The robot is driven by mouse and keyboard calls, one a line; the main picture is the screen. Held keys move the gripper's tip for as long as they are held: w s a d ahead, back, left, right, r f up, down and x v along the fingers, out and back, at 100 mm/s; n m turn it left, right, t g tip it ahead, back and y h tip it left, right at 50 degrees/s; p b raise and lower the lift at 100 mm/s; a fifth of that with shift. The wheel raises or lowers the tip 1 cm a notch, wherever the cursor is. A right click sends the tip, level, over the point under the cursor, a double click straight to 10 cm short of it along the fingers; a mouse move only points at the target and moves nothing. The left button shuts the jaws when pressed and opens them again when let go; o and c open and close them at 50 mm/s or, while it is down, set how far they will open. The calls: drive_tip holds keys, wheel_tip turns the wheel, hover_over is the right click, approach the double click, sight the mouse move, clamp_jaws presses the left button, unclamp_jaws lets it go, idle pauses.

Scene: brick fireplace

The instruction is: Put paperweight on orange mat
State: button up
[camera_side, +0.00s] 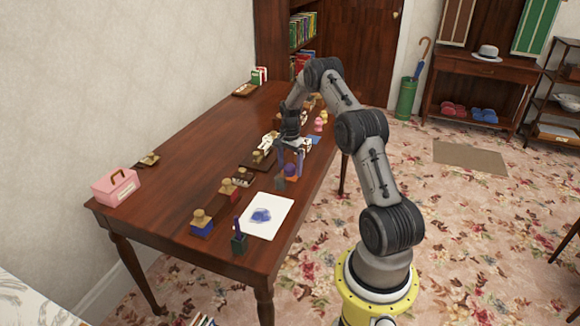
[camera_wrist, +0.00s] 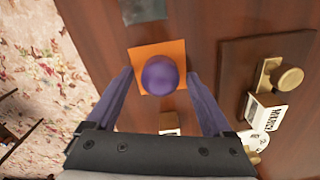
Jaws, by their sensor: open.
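A round purple paperweight (camera_wrist: 160,75) sits over the orange mat (camera_wrist: 139,57) in the wrist view, near the mat's middle and lower edge. The mat is a small square near the table edge. In the side view the paperweight (camera_side: 291,169) shows with a bit of the orange mat (camera_side: 291,179) under it. My gripper (camera_wrist: 160,77) is open, its two fingers spread on the left and right of the paperweight with gaps on both sides. In the side view my gripper (camera_side: 290,162) points down at the mat.
A dark wooden board (camera_wrist: 231,62) with a brass-knobbed stamp (camera_wrist: 286,79) lies to the right in the wrist view. A grey square (camera_wrist: 144,10) lies beyond the mat. Several stamps and a white sheet (camera_side: 278,207) occupy the table's near end. The table's wall-side middle is clear.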

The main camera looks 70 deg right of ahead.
sight(290, 165)
wheel_tip(290, 165, up, 12)
drive_tip(key=a+r+n+t+h, duration=0.1)
drive_tip(key=a+r+n, duration=0.4)
drive_tip(key=a+r, duration=0.55)
drive_tip(key=a+r+n+t, duration=0.1)
drive_tip(key=a+r+n, duration=0.55)
drive_tip(key=a, duration=0.75)
drive_tip(key=s+a+r+n+t+y, duration=0.1)
drive_tip(key=s+a+n+t, duration=0.2)
drive_tip(key=s+a+n, duration=0.6)
drive_tip(key=s+a, duration=0.8)
drive_tip(key=s, duration=0.2)
drive_tip(key=shift+r+t, duration=0.15)
drive_tip(key=shift+t, duration=0.15)
